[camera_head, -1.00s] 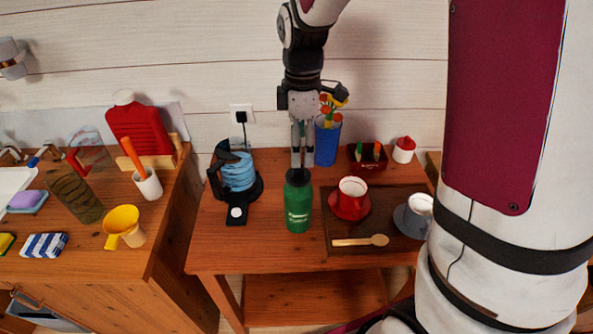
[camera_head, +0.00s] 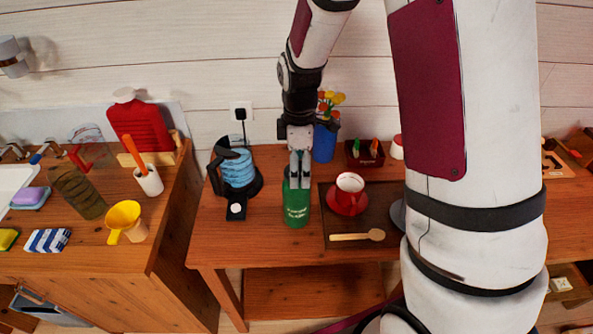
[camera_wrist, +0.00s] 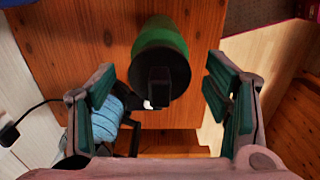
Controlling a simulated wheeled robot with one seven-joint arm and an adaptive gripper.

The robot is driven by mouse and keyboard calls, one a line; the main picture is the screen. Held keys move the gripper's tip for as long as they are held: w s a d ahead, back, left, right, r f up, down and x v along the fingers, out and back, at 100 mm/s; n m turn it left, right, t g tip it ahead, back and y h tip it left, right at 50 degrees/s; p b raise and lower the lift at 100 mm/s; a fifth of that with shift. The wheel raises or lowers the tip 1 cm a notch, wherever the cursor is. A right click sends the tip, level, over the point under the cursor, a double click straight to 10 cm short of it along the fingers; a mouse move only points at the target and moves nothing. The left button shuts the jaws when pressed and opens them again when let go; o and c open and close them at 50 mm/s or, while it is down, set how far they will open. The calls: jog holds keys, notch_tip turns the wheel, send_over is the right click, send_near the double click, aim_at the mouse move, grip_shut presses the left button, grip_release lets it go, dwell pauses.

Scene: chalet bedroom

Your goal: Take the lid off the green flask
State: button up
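The green flask (camera_head: 296,209) stands upright on the wooden table. Its black lid (camera_wrist: 160,75) is on top and shows in the wrist view between my fingers; in the head view my fingers mostly cover it. My gripper (camera_head: 298,182) points down at the top of the flask. In the wrist view, my gripper (camera_wrist: 168,103) is open, with the two green-padded fingers spread wide on either side of the lid. Clear gaps show between the lid and each finger, so neither looks to touch it.
A kettle-like item with a blue coil (camera_head: 237,172) stands left of the flask. A dark tray (camera_head: 331,221) to the right holds a red cup (camera_head: 349,190) and a wooden spoon (camera_head: 358,236). A blue vase (camera_head: 324,143) with flowers stands behind. Bare table lies in front of the flask.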

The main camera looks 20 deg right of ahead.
jog(key=c, duration=0.9)
jog(key=shift+r, duration=0.1)
